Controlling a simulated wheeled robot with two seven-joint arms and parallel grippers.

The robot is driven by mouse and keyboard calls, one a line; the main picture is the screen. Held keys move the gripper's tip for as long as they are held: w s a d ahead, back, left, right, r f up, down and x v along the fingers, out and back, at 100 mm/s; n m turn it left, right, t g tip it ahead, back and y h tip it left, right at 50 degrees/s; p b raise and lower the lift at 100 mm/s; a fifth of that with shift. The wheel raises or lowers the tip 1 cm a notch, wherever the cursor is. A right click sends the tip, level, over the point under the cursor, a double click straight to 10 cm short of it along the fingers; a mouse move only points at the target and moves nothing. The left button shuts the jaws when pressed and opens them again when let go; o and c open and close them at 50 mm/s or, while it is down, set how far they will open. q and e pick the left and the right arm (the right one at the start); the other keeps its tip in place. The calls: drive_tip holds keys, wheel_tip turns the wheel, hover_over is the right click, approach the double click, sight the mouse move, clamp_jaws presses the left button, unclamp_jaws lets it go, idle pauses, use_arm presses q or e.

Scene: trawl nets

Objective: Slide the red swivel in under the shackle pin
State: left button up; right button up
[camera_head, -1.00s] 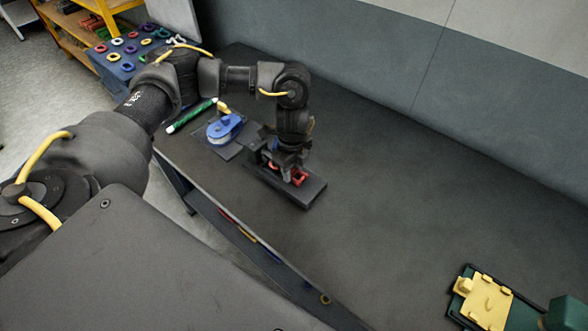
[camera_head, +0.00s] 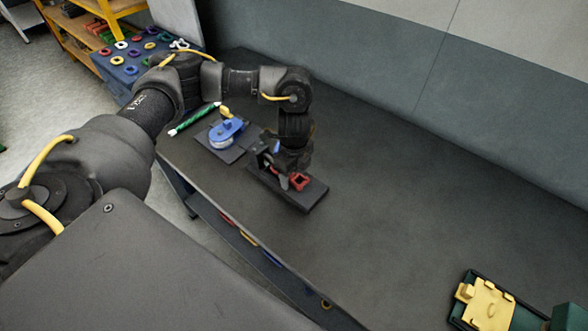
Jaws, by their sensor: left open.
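The red swivel (camera_head: 300,180) sits low at the black fixture on its dark base plate (camera_head: 308,198), on the bench. My left gripper (camera_head: 286,180) points down at the fixture, right beside the red swivel, with its jaws open. The wrist and fingers hide part of the swivel and the fixture. The shackle pin cannot be made out clearly, so I cannot tell whether the swivel is under it. My right gripper is not in view.
A blue board with coloured rings (camera_head: 130,68) stands at the far left. A yellow part in a dark tray (camera_head: 487,306) is at lower right. The middle bench is clear.

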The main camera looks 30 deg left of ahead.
use_arm(q)
wheel_tip(320, 180, up, 11)
drive_tip(key=shift+b, duration=0.3)
drive_tip(key=shift+f, duration=0.15)
